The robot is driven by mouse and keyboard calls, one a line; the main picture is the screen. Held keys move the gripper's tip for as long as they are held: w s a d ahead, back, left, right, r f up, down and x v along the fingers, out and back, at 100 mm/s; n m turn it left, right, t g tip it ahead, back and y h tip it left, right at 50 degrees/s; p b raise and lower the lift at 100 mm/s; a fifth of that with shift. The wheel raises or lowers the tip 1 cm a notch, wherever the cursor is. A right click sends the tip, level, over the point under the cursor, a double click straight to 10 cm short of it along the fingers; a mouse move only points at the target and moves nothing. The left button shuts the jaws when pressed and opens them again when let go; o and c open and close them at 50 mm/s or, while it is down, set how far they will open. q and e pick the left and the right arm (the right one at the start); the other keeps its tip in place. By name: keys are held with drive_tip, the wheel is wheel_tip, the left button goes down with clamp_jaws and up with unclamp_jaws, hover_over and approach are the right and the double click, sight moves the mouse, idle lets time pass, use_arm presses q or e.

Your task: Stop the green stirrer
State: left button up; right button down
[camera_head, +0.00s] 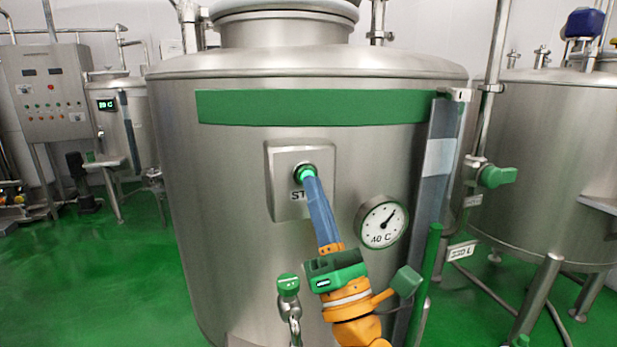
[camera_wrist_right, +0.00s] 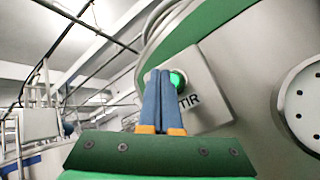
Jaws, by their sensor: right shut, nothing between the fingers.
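The stirrer's control is a round, lit green button (camera_head: 305,174) on a grey metal plate (camera_head: 286,207) on the front of the big steel tank with a green band (camera_head: 310,107). The plate's lettering is partly hidden in the head view; "TIR" shows in the right wrist view. My right gripper (camera_head: 308,182) is shut and empty, its blue fingers pointing up at the button. The fingertips overlap the button's lower edge, and I cannot tell if they touch it. In the right wrist view the button (camera_wrist_right: 177,79) glows just behind the fingertips. My left gripper is not in view.
A dial gauge (camera_head: 382,222) marked 40 C sits right of the plate. A green-topped tap (camera_head: 288,285) stands out below. A sight tube (camera_head: 437,165) and a green valve handle (camera_head: 497,176) are at the right. A control cabinet (camera_head: 43,92) stands far left.

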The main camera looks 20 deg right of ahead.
drive_tip(key=shift+w, duration=0.5)
drive_tip(key=shift+w+b, duration=0.4)
idle(0.6)
drive_tip(key=shift+s+p, duration=0.4)
drive_tip(key=shift+s, duration=0.5)
drive_tip(key=shift+s, duration=0.15)
